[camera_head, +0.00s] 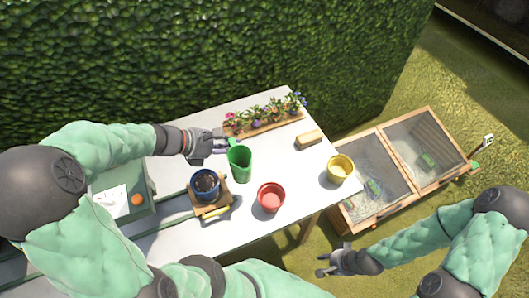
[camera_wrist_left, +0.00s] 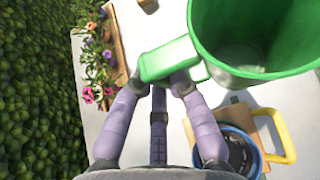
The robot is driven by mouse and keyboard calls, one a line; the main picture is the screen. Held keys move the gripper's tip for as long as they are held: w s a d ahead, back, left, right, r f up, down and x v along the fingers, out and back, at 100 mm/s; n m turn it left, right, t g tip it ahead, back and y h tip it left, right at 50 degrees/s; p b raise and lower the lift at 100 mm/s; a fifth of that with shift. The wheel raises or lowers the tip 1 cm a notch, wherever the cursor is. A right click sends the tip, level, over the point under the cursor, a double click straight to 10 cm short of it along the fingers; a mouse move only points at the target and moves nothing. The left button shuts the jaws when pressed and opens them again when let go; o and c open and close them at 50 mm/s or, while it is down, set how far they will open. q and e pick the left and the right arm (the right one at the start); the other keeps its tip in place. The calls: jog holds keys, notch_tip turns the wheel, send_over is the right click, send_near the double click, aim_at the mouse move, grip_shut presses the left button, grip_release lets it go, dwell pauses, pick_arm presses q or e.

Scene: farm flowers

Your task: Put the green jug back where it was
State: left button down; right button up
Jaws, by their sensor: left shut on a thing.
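The green jug (camera_head: 240,163) is upright at the middle of the white table in the head view. It also shows large at the top right of the left wrist view (camera_wrist_left: 245,50). My left gripper (camera_head: 222,146) is shut on the jug's handle (camera_wrist_left: 168,60), on the jug's left side. I cannot tell whether the jug's base touches the table. My right gripper (camera_head: 326,265) is off the table at the lower right, empty, with its fingers apart.
A blue pot (camera_head: 206,186) on a wooden stand is left of the jug. A red pot (camera_head: 271,197) and a yellow pot (camera_head: 340,168) stand to the right. A flower planter (camera_head: 266,122) and a tan block (camera_head: 309,139) lie behind. A wooden cold frame (camera_head: 400,165) stands beyond the table.

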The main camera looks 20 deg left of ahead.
pick_arm(q)
jog(key=shift+w+a+f+b, duration=0.3)
jog(key=shift+w+f+b, duration=0.7)
jog(key=shift+w+f, duration=1.15)
jog(key=shift+w+a+f+b, duration=0.3)
jog(key=shift+w+f+b, duration=0.7)
jog(key=shift+w+f, duration=1.2)
jog(key=shift+w+a+f+b, duration=0.3)
jog(key=shift+w+f+b, duration=0.7)
jog(key=shift+w+f, duration=1.15)
jog(key=shift+w+r, duration=0.1)
jog(key=c, duration=1.2)
grip_release()
